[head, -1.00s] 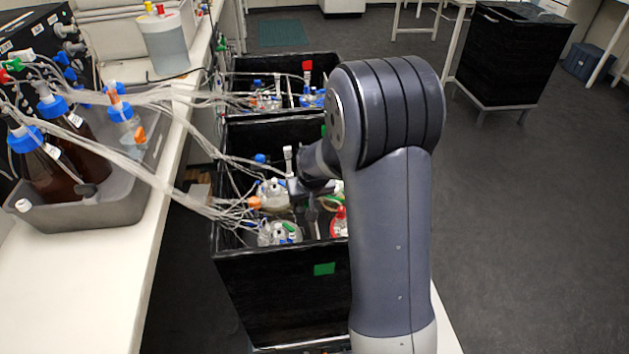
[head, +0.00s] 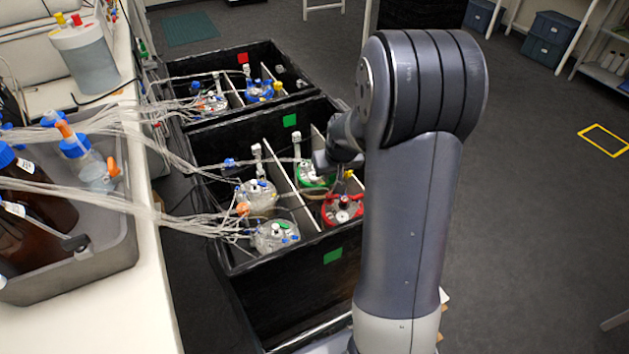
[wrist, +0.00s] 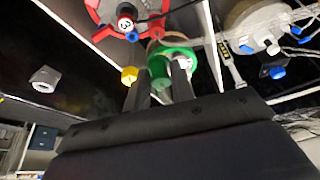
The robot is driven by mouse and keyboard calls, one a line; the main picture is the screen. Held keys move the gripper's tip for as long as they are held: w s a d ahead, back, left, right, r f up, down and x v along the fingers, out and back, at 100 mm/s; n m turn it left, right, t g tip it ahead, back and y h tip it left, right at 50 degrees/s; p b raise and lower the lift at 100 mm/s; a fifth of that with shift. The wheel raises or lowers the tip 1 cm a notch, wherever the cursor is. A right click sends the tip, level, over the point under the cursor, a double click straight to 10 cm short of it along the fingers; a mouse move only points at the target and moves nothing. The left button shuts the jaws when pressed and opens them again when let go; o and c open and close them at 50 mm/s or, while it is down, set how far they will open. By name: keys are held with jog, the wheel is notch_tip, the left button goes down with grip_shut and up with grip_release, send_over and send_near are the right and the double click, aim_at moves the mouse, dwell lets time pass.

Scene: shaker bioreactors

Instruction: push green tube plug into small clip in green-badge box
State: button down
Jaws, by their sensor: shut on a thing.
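The green-badge box (head: 333,256) is a black open box with a white divider, in the middle of the head view. My gripper (wrist: 160,88) is over its right side, mostly hidden behind my arm in the head view. In the wrist view its two dark fingers are shut on a green piece, which I take to be the green tube plug (wrist: 160,68). A brownish tube runs beside it. White upright holders (head: 297,145) stand at the divider. A small grey fitting (wrist: 45,79) sits on a black wall in the wrist view. I cannot tell which part is the small clip.
The box holds a red-ringed vessel (head: 343,210), a green-ringed vessel (head: 313,174) and clear vessels (head: 276,235) with many tubes. A red-badge box (head: 243,58) stands behind. The bench (head: 110,310) with bottles is at left.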

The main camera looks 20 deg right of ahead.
jog(key=shift+m, duration=0.4)
jog(key=s+d+r, duration=0.1)
jog(key=d+r, duration=0.1)
jog(key=d, duration=0.2)
jog(key=s+d+r+p, duration=0.1)
jog(key=d+r, duration=0.2)
jog(key=d, duration=0.1)
jog(key=s+d+r, duration=0.1)
jog(key=d+r, duration=0.1)
jog(key=d, duration=0.2)
jog(key=shift+s+d+r+p, duration=0.2)
jog(key=shift+d+p, duration=0.1)
jog(key=shift+p, duration=0.1)
jog(key=shift+s+d+f+b, duration=0.15)
jog(key=shift+d+f+b, duration=0.1)
jog(key=shift+f+b, duration=0.6)
jog(key=shift+s+d+f+b, duration=0.1)
jog(key=shift+d+f+b, duration=0.15)
jog(key=shift+f+b, duration=0.55)
jog(key=shift+f+b, duration=0.9)
jog(key=shift+f, duration=0.35)
jog(key=c, duration=1.1)
grip_release()
jog(key=shift+c, duration=0.2)
jog(key=shift+r, duration=0.1)
jog(key=v, duration=1)
jog(key=shift+s+a+r+p, duration=0.2)
jog(key=shift+r+p, duration=0.1)
jog(key=shift+f, duration=0.15)
